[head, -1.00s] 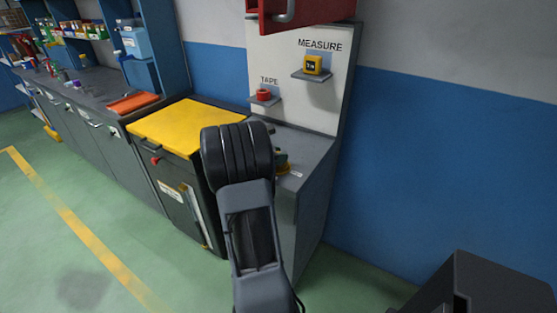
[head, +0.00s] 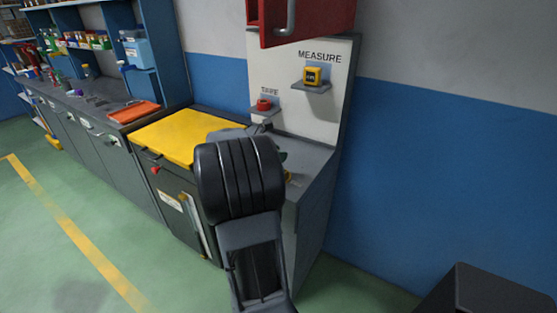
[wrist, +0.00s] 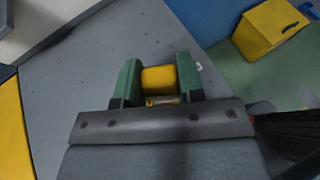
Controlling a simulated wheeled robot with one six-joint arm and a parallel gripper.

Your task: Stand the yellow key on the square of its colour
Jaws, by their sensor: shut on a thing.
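The yellow key (wrist: 160,79) sits between the two green fingers of my gripper (wrist: 158,82) in the wrist view. The gripper is shut on it, above a grey worktop. Only a yellow, rounded block and a brassy lower edge of the key show. I cannot make out a yellow square in either view.
A backboard (head: 325,108) with a TAPE shelf and a MEASURE shelf (head: 312,87) rises behind the worktop. A red cabinet (head: 325,18) hangs above. A yellow-topped cabinet (head: 180,133) stands to the left. A yellow box (wrist: 268,30) is on the floor in the wrist view.

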